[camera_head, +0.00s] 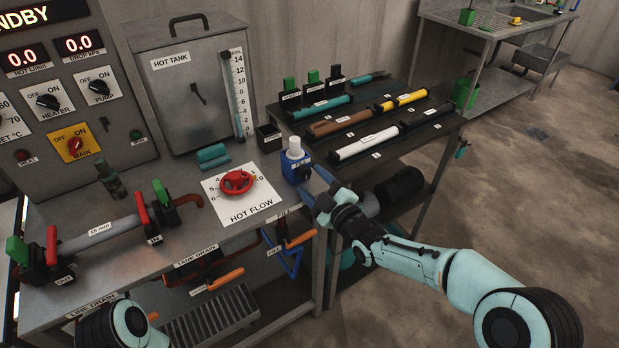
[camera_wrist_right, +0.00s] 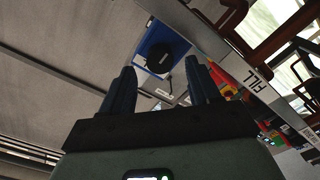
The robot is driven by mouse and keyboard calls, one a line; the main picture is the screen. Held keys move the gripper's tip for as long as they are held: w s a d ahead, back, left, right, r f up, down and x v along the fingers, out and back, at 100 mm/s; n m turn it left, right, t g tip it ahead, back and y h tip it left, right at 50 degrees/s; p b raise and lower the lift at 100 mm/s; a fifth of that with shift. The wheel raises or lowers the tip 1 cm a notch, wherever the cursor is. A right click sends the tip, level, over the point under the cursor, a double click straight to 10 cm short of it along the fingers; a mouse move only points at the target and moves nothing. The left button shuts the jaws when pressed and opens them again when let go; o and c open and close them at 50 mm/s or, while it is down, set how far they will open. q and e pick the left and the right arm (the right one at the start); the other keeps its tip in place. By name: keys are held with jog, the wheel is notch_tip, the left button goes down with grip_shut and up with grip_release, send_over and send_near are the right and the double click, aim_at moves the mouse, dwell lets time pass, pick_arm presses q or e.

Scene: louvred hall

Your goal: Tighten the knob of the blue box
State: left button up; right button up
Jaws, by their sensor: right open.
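In the right wrist view the blue box (camera_wrist_right: 150,42) and the black knob (camera_wrist_right: 158,58) show ahead, between the two dark fingers of the open gripper (camera_wrist_right: 160,67). The fingers look apart from the knob, and nothing is between them. Only part of my left arm shows at the bottom left; its gripper is out of frame.
A red valve wheel (camera_head: 236,182) on a white HOT FLOW plate (camera_head: 247,208) is left of the box. The hot tank (camera_head: 190,95) stands behind. A dark rack (camera_head: 420,135) with coloured tubes is at the right. Open floor lies further right.

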aim_at(304, 172)
jog(key=shift+x, duration=1.15)
jog(key=c, duration=1)
jog(key=shift+c, duration=0.2)
